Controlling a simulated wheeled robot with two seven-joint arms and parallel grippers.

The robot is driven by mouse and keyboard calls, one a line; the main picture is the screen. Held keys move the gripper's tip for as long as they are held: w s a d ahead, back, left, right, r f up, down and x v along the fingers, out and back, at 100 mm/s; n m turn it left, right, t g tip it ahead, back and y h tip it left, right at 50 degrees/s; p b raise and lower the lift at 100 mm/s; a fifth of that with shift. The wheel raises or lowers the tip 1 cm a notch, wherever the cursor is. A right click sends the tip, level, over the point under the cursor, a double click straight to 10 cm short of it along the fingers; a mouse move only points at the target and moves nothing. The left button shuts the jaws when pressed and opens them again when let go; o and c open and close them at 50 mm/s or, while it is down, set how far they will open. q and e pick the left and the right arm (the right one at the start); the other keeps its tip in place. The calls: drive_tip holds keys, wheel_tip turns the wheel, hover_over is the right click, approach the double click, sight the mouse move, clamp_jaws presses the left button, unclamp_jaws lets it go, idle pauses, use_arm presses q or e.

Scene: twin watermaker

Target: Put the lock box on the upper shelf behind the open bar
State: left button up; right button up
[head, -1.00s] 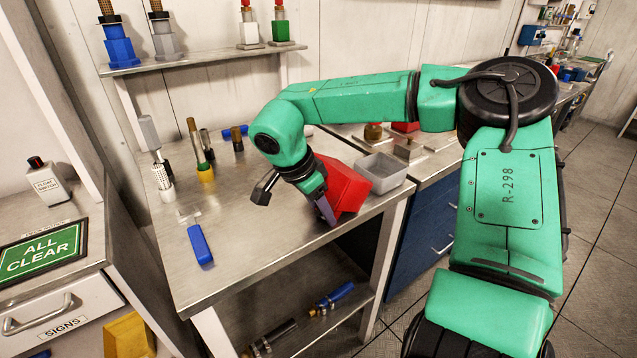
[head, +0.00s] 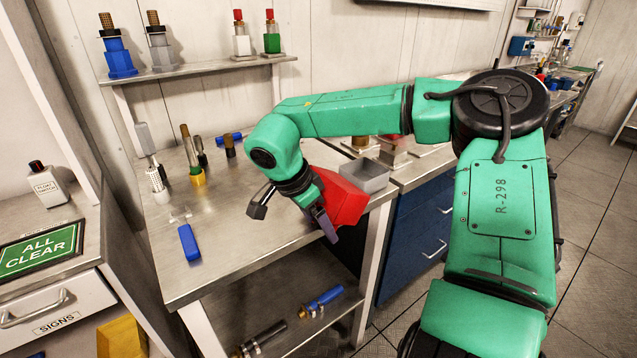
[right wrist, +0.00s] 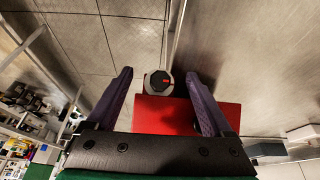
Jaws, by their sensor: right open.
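The red box (head: 345,198), which I take as the lock box, is tilted in the head view at the bench's front right edge, partly behind my right gripper (head: 325,222). In the right wrist view, the red box (right wrist: 170,115) lies between the open purple fingers. A round white-and-black part with a red mark (right wrist: 158,83) shows just beyond it. I cannot tell whether the fingers touch the box. The raised shelf (head: 190,72) stands at the back of the bench. I cannot make out the open bar. My left gripper is not in view.
Several bottle-like fittings, including a blue one (head: 117,52) and a green one (head: 271,38), stand on the raised shelf. A grey tray (head: 367,178) is behind the box. A blue-handled item (head: 189,242) lies on the bench (head: 240,235). The bench's middle front is clear.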

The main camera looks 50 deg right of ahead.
drive_tip(key=v, duration=1.4)
drive_tip(key=shift+r, duration=0.3)
drive_tip(key=shift+a, duration=0.1)
